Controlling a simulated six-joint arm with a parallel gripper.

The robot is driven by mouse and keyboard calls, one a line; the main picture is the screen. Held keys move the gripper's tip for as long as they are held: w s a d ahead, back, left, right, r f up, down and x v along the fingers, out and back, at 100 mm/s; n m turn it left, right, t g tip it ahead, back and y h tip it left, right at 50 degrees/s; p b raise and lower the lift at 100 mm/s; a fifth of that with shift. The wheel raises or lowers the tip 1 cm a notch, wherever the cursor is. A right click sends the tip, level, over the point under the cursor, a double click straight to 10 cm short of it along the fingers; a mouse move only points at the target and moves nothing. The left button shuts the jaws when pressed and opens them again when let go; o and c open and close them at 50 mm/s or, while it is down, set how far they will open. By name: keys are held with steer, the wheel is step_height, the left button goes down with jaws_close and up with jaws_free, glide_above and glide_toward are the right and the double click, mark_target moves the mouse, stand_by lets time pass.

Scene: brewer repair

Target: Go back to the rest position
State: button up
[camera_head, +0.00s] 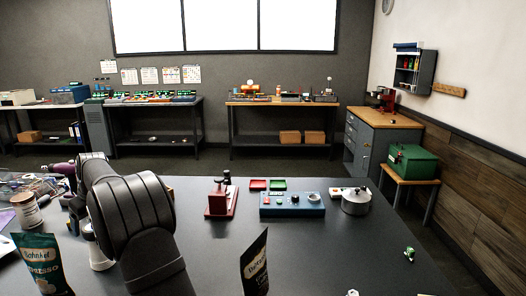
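My dark arm rises from the bottom edge at the left of the head view, over the dark table (320,245). Its large rounded joints fill much of the left side and hide part of the table. I cannot make out my gripper or its fingertips, so I cannot tell whether it holds anything. A small dark and purple shape (62,169) shows beyond the arm at the left; I cannot tell what it is.
Coffee bags (42,263) and (255,264) stand near the front. A red device (220,203), a blue control box (292,204) and a metal pot (355,202) stand further back. A can (25,210) is at the left. The table's right middle is mostly clear.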

step_height(320, 180, up, 2)
steer(key=shift+r, duration=0.1)
steer(key=w+d+r, duration=0.3)
steer(key=d+r, duration=0.4)
steer(key=d, duration=0.4)
steer(key=w+d+f+m+t+h, duration=0.1)
steer(key=w+d+m, duration=0.25)
steer(key=d, duration=0.85)
steer(key=w+d+f+m+t, duration=0.15)
steer(key=w+d, duration=0.35)
steer(key=d, duration=0.7)
steer(key=s+d+f+m+h, duration=0.1)
steer(key=s+d+m, duration=0.1)
steer(key=d, duration=1)
steer(key=s+d+f+m+h, duration=0.1)
steer(key=d+m, duration=0.3)
steer(key=d, duration=0.9)
steer(key=s+d+f+m+h, duration=0.1)
steer(key=s+d+f+m, duration=0.1)
steer(key=d, duration=1)
steer(key=shift+s+d+f+m+h, duration=0.3)
steer(key=shift+s+f+m, duration=0.15)
steer(key=shift+m, duration=0.35)
